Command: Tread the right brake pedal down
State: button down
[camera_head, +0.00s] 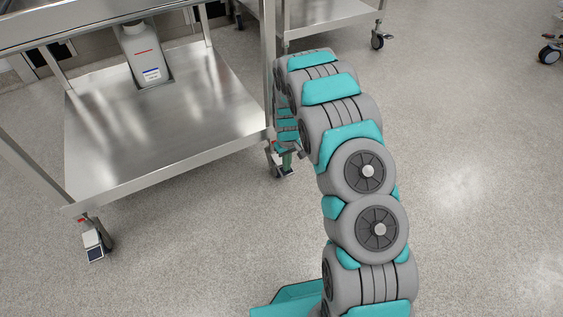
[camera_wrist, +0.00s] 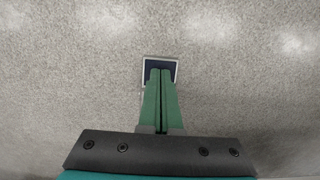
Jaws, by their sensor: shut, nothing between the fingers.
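The right brake pedal (camera_head: 288,174) is at the caster under the cart's right front leg, partly hidden by my gripper in the head view. In the wrist view the pedal (camera_wrist: 147,69) has a dark blue pad with a pale rim. My gripper (camera_wrist: 161,71) is shut and empty, its two green fingers together. Its tips overlap the pad in the wrist view. In the head view my gripper (camera_head: 287,161) points down just over the pedal. I cannot tell whether the tips touch it or whether it is pressed.
A similar left pedal (camera_head: 95,253) sits at the cart's left front caster. The steel cart (camera_head: 215,105) has a lower shelf carrying a grey bottle (camera_head: 143,55). A second cart (camera_head: 325,14) stands behind.

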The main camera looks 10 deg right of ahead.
notch_tip(320, 180, up, 8)
jog(key=p, duration=0.1)
jog(key=shift+f, duration=0.25)
dwell(0.4)
jog(key=s+d+r+m+p, duration=0.1)
jog(key=s+r+p, duration=0.2)
jog(key=s+r, duration=0.75)
jog(key=s+r+m+p, duration=0.1)
jog(key=s+r+p, duration=0.1)
jog(key=s+r, duration=0.9)
jog(key=s+r+g+p, duration=0.1)
jog(key=s+r+p, duration=0.1)
jog(key=s+r, duration=0.5)
jog(key=s+a+r+m+p, duration=0.1)
jog(key=s+r, duration=0.6)
jog(key=s, duration=0.8)
jog(key=shift+r+m+g+p, duration=0.15)
jog(key=shift+m+g+p, duration=0.2)
jog(key=shift+p, duration=0.2)
